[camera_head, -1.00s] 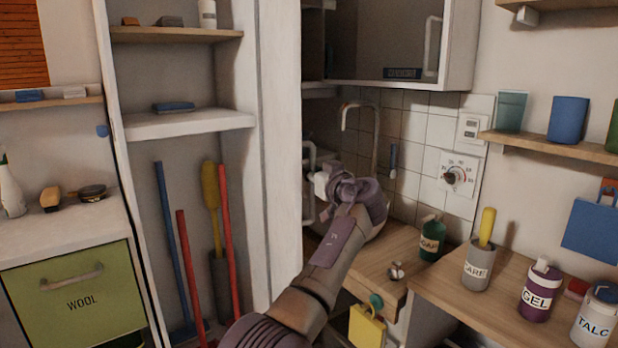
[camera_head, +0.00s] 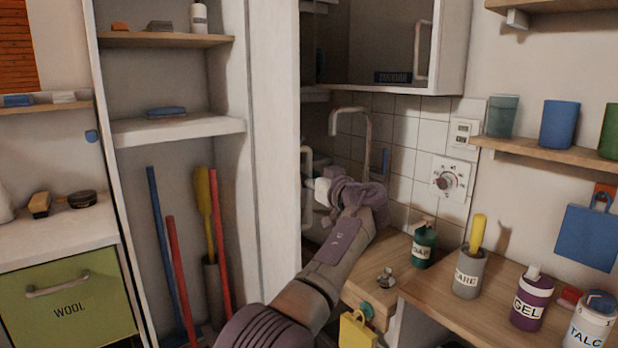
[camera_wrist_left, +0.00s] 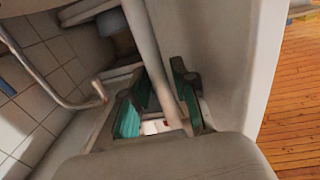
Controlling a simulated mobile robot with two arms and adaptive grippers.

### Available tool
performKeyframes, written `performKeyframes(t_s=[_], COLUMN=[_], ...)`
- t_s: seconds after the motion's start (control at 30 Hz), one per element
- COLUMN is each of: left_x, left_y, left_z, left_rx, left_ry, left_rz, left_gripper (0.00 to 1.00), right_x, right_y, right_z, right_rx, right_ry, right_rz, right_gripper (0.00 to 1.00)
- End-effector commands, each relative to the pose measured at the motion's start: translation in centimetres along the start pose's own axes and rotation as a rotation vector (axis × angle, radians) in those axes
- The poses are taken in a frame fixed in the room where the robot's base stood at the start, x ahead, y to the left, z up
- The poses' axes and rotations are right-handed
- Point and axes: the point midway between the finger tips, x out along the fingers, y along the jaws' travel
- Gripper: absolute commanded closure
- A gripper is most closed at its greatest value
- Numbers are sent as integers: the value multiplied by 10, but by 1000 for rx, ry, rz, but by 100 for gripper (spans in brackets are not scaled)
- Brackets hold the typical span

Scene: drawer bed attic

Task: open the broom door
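The broom door (camera_head: 276,150) stands swung out to the right of the tall broom cupboard (camera_head: 180,127), whose shelves and brooms are visible. Its pale bar handle (camera_head: 307,190) is on the far face, near my left gripper (camera_head: 330,192). In the left wrist view the handle bar (camera_wrist_left: 146,45) runs between the two green-padded fingers of my left gripper (camera_wrist_left: 160,105). The fingers are apart, one on each side of the bar; a gap shows at the left pad, and contact at the right pad is unclear. My right gripper is out of view.
A wooden counter (camera_head: 378,262) with a green soap bottle (camera_head: 424,247) lies right of my left arm. A sink tap (camera_head: 368,140) rises behind the gripper. A wall cabinet (camera_head: 388,45) hangs above. The green WOOL drawer (camera_head: 70,300) is at the left.

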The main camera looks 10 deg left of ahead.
Motion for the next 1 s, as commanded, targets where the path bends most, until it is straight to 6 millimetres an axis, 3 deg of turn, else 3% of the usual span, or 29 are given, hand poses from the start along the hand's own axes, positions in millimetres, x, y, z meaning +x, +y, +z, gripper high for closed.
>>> performKeyframes(t_s=[0.27, 0.7, 1.0], left_x=[-5, -67, -76], left_y=[0, 1, 0], left_z=[0, 0, 0], left_rx=[-1, -2, 1], left_ry=[2, 1, 1], left_rz=[1, 2, 0], left_gripper=[73, 73, 73], right_x=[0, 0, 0], right_y=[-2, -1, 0], right_z=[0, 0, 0], right_rx=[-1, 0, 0], right_ry=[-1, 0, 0], right_rz=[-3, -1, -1], right_gripper=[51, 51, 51])
